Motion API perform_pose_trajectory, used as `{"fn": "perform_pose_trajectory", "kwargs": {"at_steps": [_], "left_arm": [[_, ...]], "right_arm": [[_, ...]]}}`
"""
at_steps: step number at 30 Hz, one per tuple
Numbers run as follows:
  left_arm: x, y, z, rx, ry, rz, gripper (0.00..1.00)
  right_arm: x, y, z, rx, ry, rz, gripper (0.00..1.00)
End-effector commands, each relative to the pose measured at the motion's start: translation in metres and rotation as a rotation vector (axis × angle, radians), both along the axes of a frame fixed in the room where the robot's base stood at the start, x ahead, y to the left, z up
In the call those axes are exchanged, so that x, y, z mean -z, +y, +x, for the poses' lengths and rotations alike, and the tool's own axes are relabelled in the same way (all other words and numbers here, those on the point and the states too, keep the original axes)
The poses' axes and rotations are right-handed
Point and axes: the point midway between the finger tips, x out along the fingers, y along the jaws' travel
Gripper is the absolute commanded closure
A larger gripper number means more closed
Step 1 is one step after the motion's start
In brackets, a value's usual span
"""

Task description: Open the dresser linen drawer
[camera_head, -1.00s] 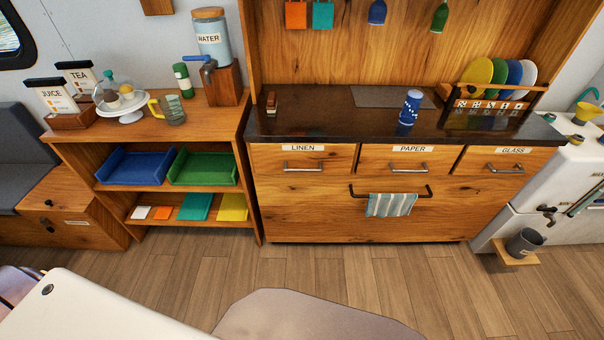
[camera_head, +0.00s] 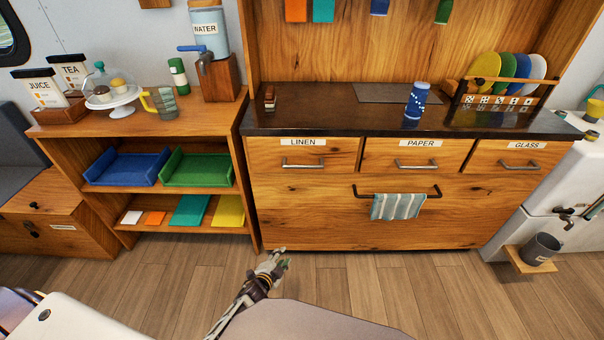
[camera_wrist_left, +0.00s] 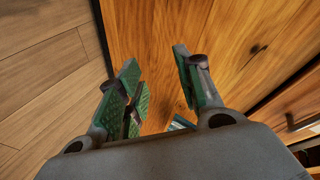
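The linen drawer (camera_head: 277,158) is the left one of the dresser's top row. It is shut, with a LINEN label and a grey bar handle (camera_head: 304,165). My left gripper (camera_head: 278,258) is low in front of the dresser, below and apart from that handle, over the floor. In the left wrist view its green-padded fingers (camera_wrist_left: 160,88) are spread apart with nothing held, and wood panelling shows beyond them. My right gripper is in neither view.
The paper drawer (camera_head: 378,156) and glass drawer (camera_head: 487,157) are shut beside it. A striped towel (camera_head: 398,206) hangs on the lower bar. A shaker (camera_head: 416,100) stands on the dark counter (camera_head: 330,118). A shelf unit (camera_head: 140,187) is to the left. The wooden floor in front is clear.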

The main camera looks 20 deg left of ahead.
Motion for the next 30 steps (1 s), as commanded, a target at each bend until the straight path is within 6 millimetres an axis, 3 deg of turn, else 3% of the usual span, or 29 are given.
{"fn": "perform_pose_trajectory", "kwargs": {"at_steps": [3, 9, 15, 21, 25, 30], "left_arm": [[-0.034, -0.003, 0.025, 0.040, -0.105, 0.068, 0.65], [-0.099, -0.006, 0.057, 0.092, -0.274, 0.198, 0.65], [-0.166, -0.007, 0.075, 0.128, -0.437, 0.342, 0.65], [-0.227, -0.007, 0.080, 0.143, -0.578, 0.486, 0.65], [-0.254, -0.007, 0.079, 0.146, -0.639, 0.553, 0.65], [-0.272, -0.008, 0.078, 0.146, -0.673, 0.596, 0.65]], "right_arm": [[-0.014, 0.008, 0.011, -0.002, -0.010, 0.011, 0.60], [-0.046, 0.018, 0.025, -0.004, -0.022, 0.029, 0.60], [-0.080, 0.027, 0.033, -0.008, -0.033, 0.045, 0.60], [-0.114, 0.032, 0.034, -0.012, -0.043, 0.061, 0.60], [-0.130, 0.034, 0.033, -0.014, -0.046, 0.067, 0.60], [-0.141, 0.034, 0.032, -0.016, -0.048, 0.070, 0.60]]}}
